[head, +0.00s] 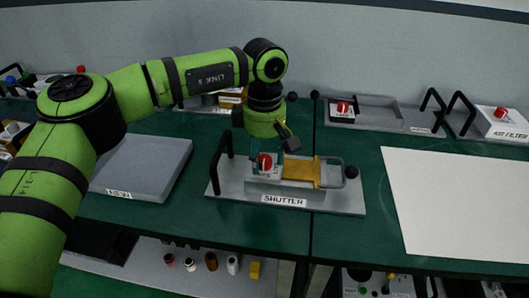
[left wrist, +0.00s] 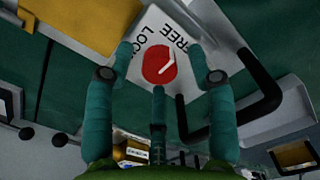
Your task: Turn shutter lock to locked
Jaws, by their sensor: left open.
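The shutter unit (head: 230,190) is a grey plate with a "SHUTTER" label, a yellow slide (head: 300,168) and a white block bearing the round red lock knob (head: 264,160). In the left wrist view the red knob (left wrist: 159,65) has a white pointer line slanting up to the right. "LOCK" and "FREE" are printed beside it; which one it marks is unclear. My left gripper (head: 268,152) is open over the knob, its teal fingers (left wrist: 160,60) spread around it. I cannot tell whether they touch it. My right gripper is not in view.
A black handle (head: 220,160) stands at the unit's left end, and a rod with a black ball (head: 351,172) at its right. A grey "NEW" tray (head: 140,168) lies left and a white sheet (head: 460,205) right. Other units with red knobs (head: 343,107) stand behind.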

